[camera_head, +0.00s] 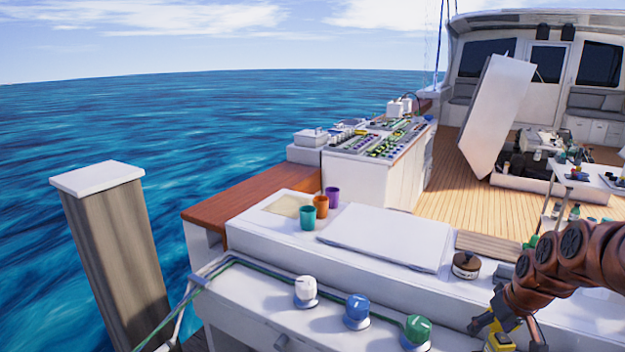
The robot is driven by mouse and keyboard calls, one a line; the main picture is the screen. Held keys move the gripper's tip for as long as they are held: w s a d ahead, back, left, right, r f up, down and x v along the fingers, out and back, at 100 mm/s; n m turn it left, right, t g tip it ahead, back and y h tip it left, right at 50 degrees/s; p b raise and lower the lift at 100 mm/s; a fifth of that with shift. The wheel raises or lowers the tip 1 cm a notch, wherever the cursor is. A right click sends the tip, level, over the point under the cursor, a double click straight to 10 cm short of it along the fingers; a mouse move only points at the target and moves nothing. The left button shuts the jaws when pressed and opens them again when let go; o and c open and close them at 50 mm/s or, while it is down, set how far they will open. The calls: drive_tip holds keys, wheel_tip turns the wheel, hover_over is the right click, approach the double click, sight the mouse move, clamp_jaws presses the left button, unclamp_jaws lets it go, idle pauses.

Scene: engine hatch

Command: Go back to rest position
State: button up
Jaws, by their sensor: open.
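My gripper (506,328) is at the lower right, at the end of my copper-brown arm, and points downward. Its fingers are apart. A yellow piece (500,343) shows just below them at the picture's bottom edge; I cannot tell whether it touches them. The white engine hatch lid (497,115) stands raised and tilted on the wooden deck at the right, far behind my gripper.
White, blue and green knobs (357,308) line the near white ledge. Teal, orange and purple cups (321,206) stand on the white counter (270,235) behind. A round dark-topped pot (466,264) sits near my arm. A wooden post (120,260) stands at left.

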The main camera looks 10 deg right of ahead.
drive_tip(key=s+a+r+n+g+p, duration=0.1)
drive_tip(key=s+a+r, duration=0.1)
drive_tip(key=a, duration=0.5)
drive_tip(key=s+a+r, duration=0.1)
drive_tip(key=a+r, duration=0.2)
drive_tip(key=a, duration=0.3)
drive_tip(key=s+a+r+g+p, duration=0.1)
drive_tip(key=s+a+g, duration=0.1)
drive_tip(key=s+a, duration=0.5)
drive_tip(key=s+a+r+g+p, duration=0.2)
drive_tip(key=s+a, duration=0.6)
drive_tip(key=s, duration=0.8)
drive_tip(key=shift+s+a+r+g, duration=0.25)
drive_tip(key=shift+s+g, duration=0.05)
drive_tip(key=shift+s, duration=0.1)
drive_tip(key=shift+c, duration=0.3)
